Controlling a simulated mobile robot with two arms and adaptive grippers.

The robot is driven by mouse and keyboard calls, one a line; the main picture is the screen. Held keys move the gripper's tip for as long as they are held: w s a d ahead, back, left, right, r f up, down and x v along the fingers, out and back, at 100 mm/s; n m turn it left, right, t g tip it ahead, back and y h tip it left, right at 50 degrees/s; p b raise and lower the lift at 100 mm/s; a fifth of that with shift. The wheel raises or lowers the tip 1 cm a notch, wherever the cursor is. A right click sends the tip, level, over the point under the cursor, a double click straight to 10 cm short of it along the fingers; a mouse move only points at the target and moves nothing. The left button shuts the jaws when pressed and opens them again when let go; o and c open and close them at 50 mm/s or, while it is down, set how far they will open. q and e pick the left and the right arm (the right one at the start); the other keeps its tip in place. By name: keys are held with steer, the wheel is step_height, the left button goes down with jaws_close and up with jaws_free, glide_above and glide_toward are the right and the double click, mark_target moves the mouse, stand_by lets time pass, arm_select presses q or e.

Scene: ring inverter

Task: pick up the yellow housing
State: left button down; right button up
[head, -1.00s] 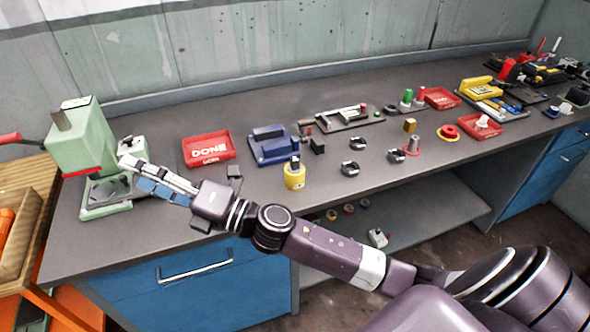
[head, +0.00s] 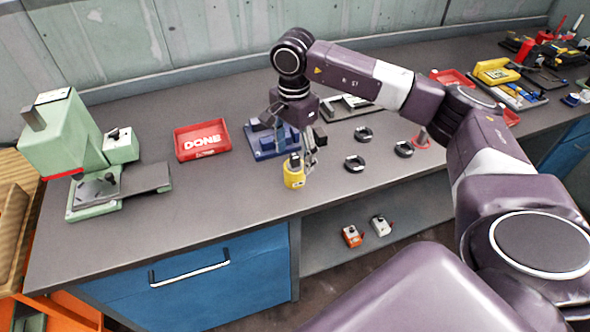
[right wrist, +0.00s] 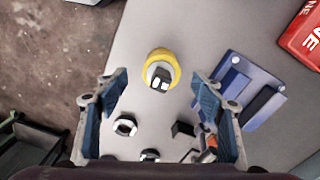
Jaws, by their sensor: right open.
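The yellow housing (head: 293,178) stands upright near the front edge of the grey workbench, with a dark and white insert in its top. In the right wrist view the yellow housing (right wrist: 153,58) shows from above, at the top centre, just beyond the gap between the fingertips. My right gripper (head: 295,138) hangs over the bench, pointing down, just above and behind the housing. It is open, with its blue-padded fingers wide apart and nothing between them. I cannot see contact with the housing. My left gripper is not in view.
A blue fixture (head: 262,150) stands close behind the housing. Several dark rings (head: 355,163) lie to its right. A red DONE tray (head: 202,140) and a green press (head: 68,140) are to the left.

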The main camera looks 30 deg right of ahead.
mark_target(294, 171)
steer(key=shift+f+p, duration=0.3)
steer(key=shift+f, duration=0.65)
step_height(294, 171, down, 5)
steer(key=shift+w+d+r+p, duration=0.15)
steer(key=shift+p, duration=0.8)
steer(key=shift+f, duration=0.3)
steer(key=shift+c, duration=0.5)
steer(key=c, duration=1.3)
steer(key=shift+w+r, duration=0.1)
steer(key=shift+c, duration=0.5)
